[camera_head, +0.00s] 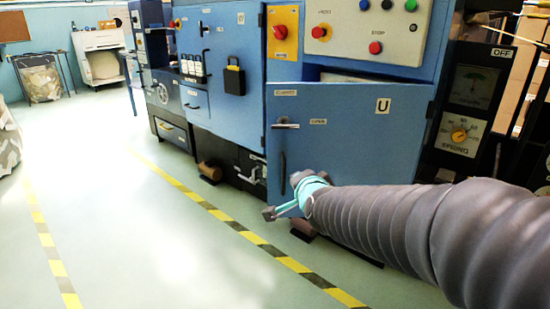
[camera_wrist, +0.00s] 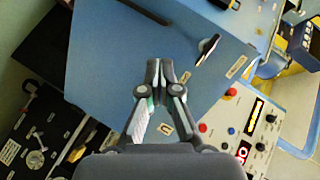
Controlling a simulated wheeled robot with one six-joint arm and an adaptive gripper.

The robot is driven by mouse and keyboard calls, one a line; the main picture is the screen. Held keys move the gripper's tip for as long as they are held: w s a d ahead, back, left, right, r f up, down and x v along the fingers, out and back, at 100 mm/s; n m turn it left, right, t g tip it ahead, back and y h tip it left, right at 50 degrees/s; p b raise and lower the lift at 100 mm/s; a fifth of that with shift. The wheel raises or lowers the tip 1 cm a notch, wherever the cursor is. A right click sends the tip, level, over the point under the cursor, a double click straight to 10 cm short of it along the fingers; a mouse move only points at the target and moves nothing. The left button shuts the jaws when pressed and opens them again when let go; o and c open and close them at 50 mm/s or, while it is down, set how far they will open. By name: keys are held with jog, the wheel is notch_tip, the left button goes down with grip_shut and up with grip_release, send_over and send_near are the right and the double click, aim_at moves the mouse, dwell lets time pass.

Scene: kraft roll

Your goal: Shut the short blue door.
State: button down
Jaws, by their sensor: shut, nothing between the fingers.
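The short blue door (camera_head: 350,130), marked U, is on the lower right of the blue cabinet. It appears to stand ajar, with a gap showing above its top edge. A silver lever (camera_head: 286,126) and a dark bar handle (camera_head: 283,173) are near its left edge. My gripper (camera_head: 279,211) is low in front of the door's left part, below the bar handle. In the wrist view my gripper (camera_wrist: 160,68) is shut and empty over the blue door face (camera_wrist: 105,65). The lever (camera_wrist: 208,48) is right of the fingers; I cannot tell if they touch the door.
A taller blue door (camera_head: 225,50) with a black padlock-like box (camera_head: 234,80) is to the left. A control panel (camera_head: 365,30) with buttons is above. Brown rolls (camera_head: 209,171) lie at the cabinet base. Floor beyond the yellow-black stripe (camera_head: 240,231) is clear.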

jog(key=w+a+f+m+t+b, duration=0.2)
jog(key=w+a+f+m+t, duration=0.1)
jog(key=w+a+m, duration=0.35)
jog(key=t+h+p, duration=0.1)
jog(key=p, duration=0.1)
send_near(273, 147)
jog(key=w, duration=0.4)
jog(key=w+a, duration=0.1)
jog(key=w, duration=0.2)
jog(key=shift+f, duration=0.1)
jog(key=shift+w+d, duration=0.1)
jog(key=shift+w, duration=0.1)
